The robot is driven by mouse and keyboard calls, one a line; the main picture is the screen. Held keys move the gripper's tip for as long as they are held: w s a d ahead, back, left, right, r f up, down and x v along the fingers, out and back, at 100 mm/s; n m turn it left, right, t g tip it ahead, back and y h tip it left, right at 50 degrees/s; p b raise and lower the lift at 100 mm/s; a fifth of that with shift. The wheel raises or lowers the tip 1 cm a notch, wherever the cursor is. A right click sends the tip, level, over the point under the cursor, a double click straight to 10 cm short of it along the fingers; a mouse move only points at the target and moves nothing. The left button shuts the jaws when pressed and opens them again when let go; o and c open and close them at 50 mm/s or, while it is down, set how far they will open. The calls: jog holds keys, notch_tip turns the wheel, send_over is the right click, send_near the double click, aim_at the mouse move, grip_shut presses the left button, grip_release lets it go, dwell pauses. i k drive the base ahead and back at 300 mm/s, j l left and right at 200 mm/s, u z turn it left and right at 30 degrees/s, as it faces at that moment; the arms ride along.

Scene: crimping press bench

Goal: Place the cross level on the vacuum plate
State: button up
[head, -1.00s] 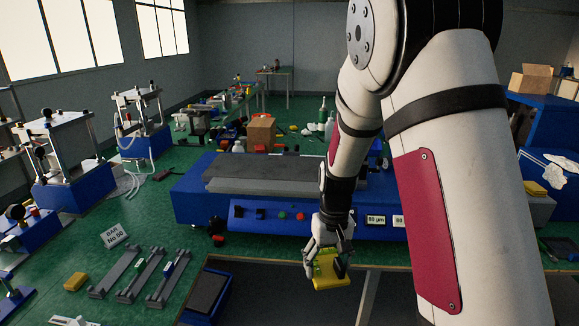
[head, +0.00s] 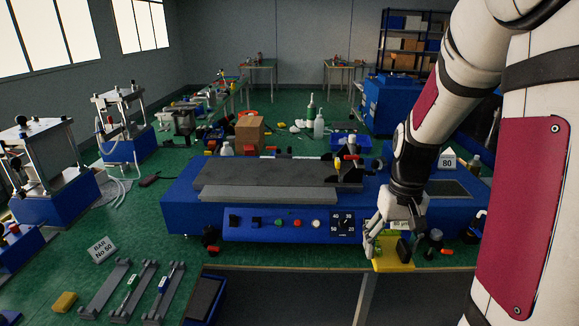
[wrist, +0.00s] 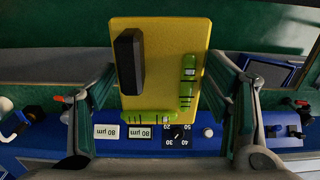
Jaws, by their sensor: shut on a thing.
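The cross level is a yellow plate with two green vials and a black block, seen in the wrist view (wrist: 155,70) and in the head view (head: 393,267). My gripper (head: 388,258) is shut on its edges, one finger on each side in the wrist view. The level hangs in the air at the front right of the blue machine. A wide dark grey plate (head: 265,173) lies on top of that machine and appears to be the vacuum plate. Its top is bare on the left and middle. The level is apart from it.
A black fixture with red and yellow parts (head: 347,172) stands at the plate's right end. Knobs and a dial (head: 342,223) line the machine's front. A cardboard box (head: 250,133) and bottles (head: 318,125) stand behind. Grey bars (head: 133,290) lie at front left.

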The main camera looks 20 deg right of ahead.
aim_at(285, 170)
jog(key=i, duration=1.25)
